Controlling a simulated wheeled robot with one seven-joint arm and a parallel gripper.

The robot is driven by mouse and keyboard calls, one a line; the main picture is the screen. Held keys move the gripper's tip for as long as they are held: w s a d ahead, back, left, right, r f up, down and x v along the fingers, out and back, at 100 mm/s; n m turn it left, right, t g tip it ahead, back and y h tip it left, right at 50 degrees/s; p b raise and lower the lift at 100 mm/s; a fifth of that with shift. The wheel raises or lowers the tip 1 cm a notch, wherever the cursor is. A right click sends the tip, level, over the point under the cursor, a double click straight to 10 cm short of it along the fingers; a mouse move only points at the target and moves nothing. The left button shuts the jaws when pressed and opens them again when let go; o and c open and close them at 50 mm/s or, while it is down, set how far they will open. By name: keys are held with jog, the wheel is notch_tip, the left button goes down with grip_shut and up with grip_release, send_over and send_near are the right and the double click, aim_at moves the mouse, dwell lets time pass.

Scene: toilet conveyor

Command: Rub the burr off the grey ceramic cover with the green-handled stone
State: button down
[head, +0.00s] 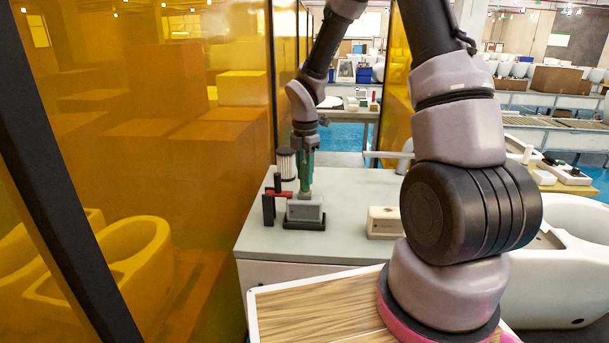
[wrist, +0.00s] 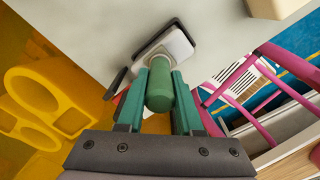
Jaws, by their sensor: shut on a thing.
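The grey ceramic cover (head: 305,210) is a small box shape on a dark base on the grey-green bench. It also shows in the wrist view (wrist: 174,46), with a dark rim around it. My gripper (head: 306,178) points down right above the cover, its teal fingers shut on the green handle (wrist: 159,90) of the stone. The handle stands between the two fingers. The stone's working end is hidden behind the handle, so I cannot tell whether it touches the cover. The burr cannot be made out.
A black upright clamp with a red bar (head: 271,199) stands close left of the cover. An amber panel (head: 180,150) borders the left. The bench (head: 345,190) is clear between cover and block.

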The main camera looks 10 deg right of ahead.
jog(key=shift+w+d, duration=0.1)
jog(key=shift+w, duration=0.05)
jog(key=shift+s+a+r, duration=0.15)
jog(key=shift+s+a, duration=0.05)
jog(key=shift+s, duration=0.3)
jog(key=shift+s+a, duration=0.2)
jog(key=shift+s, duration=0.4)
jog(key=shift+w+d, duration=0.2)
jog(key=shift+w, duration=0.4)
jog(key=shift+w+d, duration=0.2)
jog(key=shift+w, duration=0.35)
jog(key=shift+r, duration=3.9)
